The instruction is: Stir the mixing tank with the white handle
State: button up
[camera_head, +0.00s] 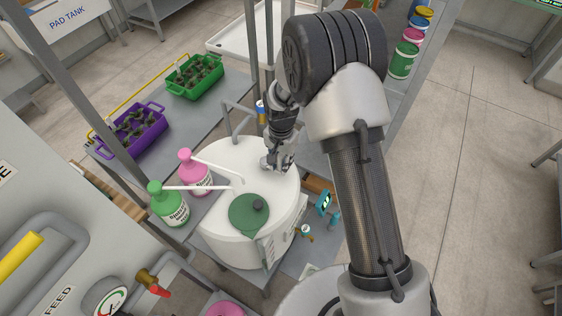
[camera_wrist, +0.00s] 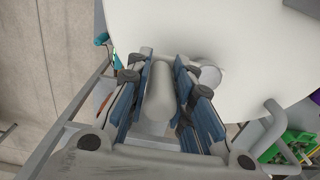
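The mixing tank (camera_head: 222,238) is a white round drum with a white top and a green round cover (camera_head: 240,212) towards the front. My gripper (camera_head: 278,161) reaches down over the back right part of the tank top. In the wrist view my gripper (camera_wrist: 162,72) has its blue-padded fingers on both sides of the pale white handle (camera_wrist: 158,95), with no clear gap, so it looks shut on it. The white tank top (camera_wrist: 235,50) lies beyond the fingers. The handle's lower end and whatever it joins are hidden.
A pink bottle (camera_head: 193,172) and a green bottle (camera_head: 168,207) with long white spouts stand left of the tank. A grey bent pipe (camera_head: 228,118) rises behind it. Purple (camera_head: 136,140) and green (camera_head: 194,84) plant crates sit on the bench. Open floor lies right.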

grip_shut()
jog(key=shift+w+d+b, duration=0.25)
jog(key=shift+w, duration=0.65)
jog(key=shift+w+d+b, duration=0.2)
jog(key=shift+w+b, duration=0.05)
jog(key=shift+w, duration=0.65)
jog(key=w, duration=0.1)
jog(key=w+a+b, duration=0.1)
jog(key=w, duration=0.1)
jog(key=shift+w+a, duration=0.1)
jog(key=shift+a, duration=0.15)
